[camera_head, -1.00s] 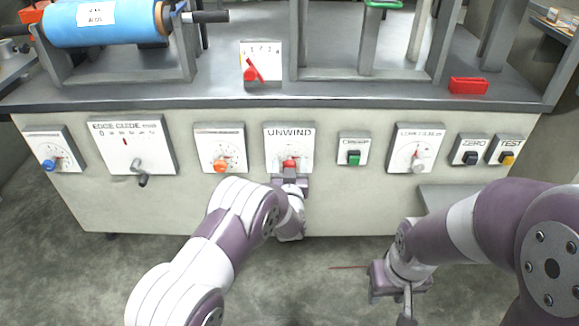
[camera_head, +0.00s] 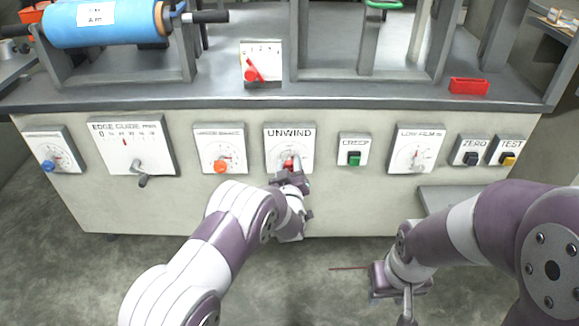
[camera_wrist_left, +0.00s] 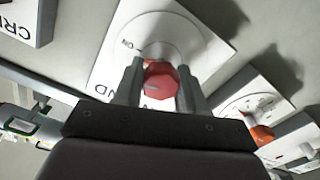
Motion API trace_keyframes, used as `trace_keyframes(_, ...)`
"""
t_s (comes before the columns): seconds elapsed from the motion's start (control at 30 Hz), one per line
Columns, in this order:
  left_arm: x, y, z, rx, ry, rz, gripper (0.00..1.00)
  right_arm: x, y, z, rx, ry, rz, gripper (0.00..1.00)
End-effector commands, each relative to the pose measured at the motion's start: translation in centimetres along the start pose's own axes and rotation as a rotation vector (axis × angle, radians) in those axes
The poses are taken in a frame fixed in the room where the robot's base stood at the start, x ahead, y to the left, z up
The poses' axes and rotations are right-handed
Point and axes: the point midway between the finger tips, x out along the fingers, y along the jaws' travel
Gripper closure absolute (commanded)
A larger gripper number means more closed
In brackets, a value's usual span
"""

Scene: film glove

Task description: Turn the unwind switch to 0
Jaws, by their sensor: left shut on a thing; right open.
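The unwind switch (camera_head: 288,164) is a red knob on a white panel labelled UNWIND (camera_head: 290,133), in the middle of the machine's front. My left gripper (camera_head: 290,174) is shut on this knob. In the left wrist view the red knob (camera_wrist_left: 161,80) sits between the two fingers of the left gripper (camera_wrist_left: 160,88). One mark on the dial reads ON; the fingers hide much of the dial, and I cannot tell the knob's exact setting. My right gripper (camera_head: 398,296) is open and empty, low at the right, away from the panels.
The edge guide panel (camera_head: 160,160) and a panel with an orange knob (camera_head: 220,166) are to the left. The green-button panel (camera_head: 353,149), another dial panel (camera_head: 430,135), and the ZERO (camera_head: 470,146) and TEST panels (camera_head: 510,146) are to the right. A shelf (camera_head: 450,196) juts out below them.

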Motion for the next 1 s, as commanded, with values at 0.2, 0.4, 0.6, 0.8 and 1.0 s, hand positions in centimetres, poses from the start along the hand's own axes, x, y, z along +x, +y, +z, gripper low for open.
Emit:
trace_keyframes(0.2, 0.0, -0.1, 0.1, -0.205, 0.0, -0.001, 0.9, 0.4, 0.0, 0.1, 0.0, 0.0, 0.0, 0.57)
trace_keyframes(0.4, 0.0, -0.2, 0.1, -0.394, 0.0, -0.001, 0.9, 0.8, 0.0, 0.1, 0.0, 0.0, 0.0, 0.57)
trace_keyframes(0.6, 0.0, -0.3, 0.2, -0.584, 0.002, -0.001, 0.9, 1.3, 0.0, 0.2, 0.0, 0.0, 0.0, 0.57)
trace_keyframes(0.8, 0.0, -0.4, 0.2, -0.771, 0.001, -0.001, 0.9, 1.9, 0.0, 0.2, 0.0, 0.0, 0.0, 0.57)
trace_keyframes(1.0, 0.0, -0.4, 0.3, -0.935, 0.002, -0.001, 0.9, 2.5, 0.0, 0.3, 0.0, 0.0, 0.0, 0.57)
